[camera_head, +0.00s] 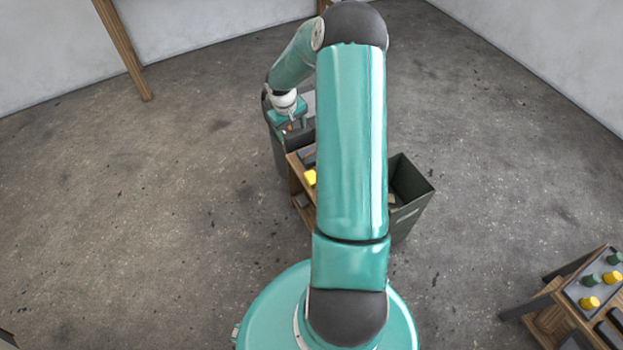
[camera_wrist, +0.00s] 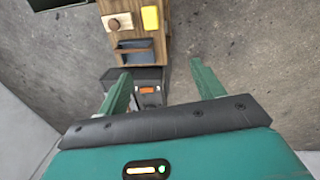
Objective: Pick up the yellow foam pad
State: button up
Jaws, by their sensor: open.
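The yellow foam pad (camera_wrist: 150,18) lies on the right side of a small wooden stand's top in the wrist view. In the head view the yellow pad (camera_head: 310,177) shows just left of my arm. My gripper (camera_wrist: 157,78) is open, its two green fingers apart with nothing held between them. The pad is beyond the fingertips, toward the top of the wrist view.
The wooden stand (camera_wrist: 128,58) also holds a block with a round knob (camera_wrist: 119,22) and a dark tray (camera_wrist: 134,44). A dark bin (camera_head: 412,190) stands right of my arm. A second table (camera_head: 553,314) with yellow and green pieces is at lower right. Open floor lies left.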

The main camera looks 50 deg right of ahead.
jog(key=m+y, duration=0.1)
jog(key=y, duration=0.1)
send_over(312, 177)
notch_tip(312, 177, down, 15)
jog(key=shift+m, duration=0.3)
notch_tip(312, 177, down, 8)
jog(key=shift+d+f, duration=0.1)
jog(key=shift+f, duration=2.9)
jog(key=shift+c, duration=0.2)
jog(key=c, duration=1)
